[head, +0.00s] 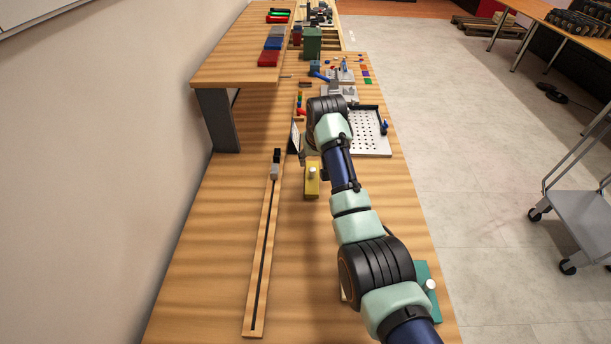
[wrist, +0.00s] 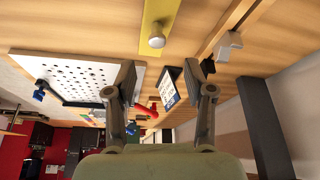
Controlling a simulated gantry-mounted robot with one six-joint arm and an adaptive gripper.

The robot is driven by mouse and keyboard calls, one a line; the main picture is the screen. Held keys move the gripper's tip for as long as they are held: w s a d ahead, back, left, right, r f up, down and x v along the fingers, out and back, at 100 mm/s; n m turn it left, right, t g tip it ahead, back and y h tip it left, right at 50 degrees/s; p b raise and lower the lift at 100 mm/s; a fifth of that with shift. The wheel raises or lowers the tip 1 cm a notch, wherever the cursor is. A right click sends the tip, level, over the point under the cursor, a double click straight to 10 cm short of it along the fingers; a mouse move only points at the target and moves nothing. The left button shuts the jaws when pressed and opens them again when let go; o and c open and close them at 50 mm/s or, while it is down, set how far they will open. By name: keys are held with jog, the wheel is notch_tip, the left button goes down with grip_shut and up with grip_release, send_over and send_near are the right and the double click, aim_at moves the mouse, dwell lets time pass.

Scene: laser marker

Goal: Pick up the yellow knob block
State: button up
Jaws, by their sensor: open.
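The yellow knob block (head: 312,188) stands on the wooden table in the head view, just left of my arm. Its pale round knob (head: 312,171) is on top. In the wrist view the yellow block (wrist: 161,12) is at the top edge, partly cut off, with its knob (wrist: 157,41) towards the fingers. My gripper (wrist: 160,77) is open, with nothing between its two fingers in the wrist view. The block lies beyond the fingertips, apart from them. In the head view my arm mostly hides the gripper.
A green knob block (head: 428,290) is partly behind my arm at the right. A perforated plate (head: 368,130) lies beyond the yellow block. A long slotted wooden rail (head: 262,255) lies to the left. A raised wooden shelf (head: 225,70) is at the far left.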

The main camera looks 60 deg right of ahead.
aim_at(312, 169)
notch_tip(312, 169, down, 2)
jog(key=shift+f+b, duration=0.2)
jog(key=shift+b, duration=0.25)
jog(key=b+x, duration=0.3)
jog(key=x, duration=0.2)
jog(key=shift+d+f+b, duration=0.15)
jog(key=shift+d+b, duration=0.15)
jog(key=shift+b, duration=0.05)
grip_shut()
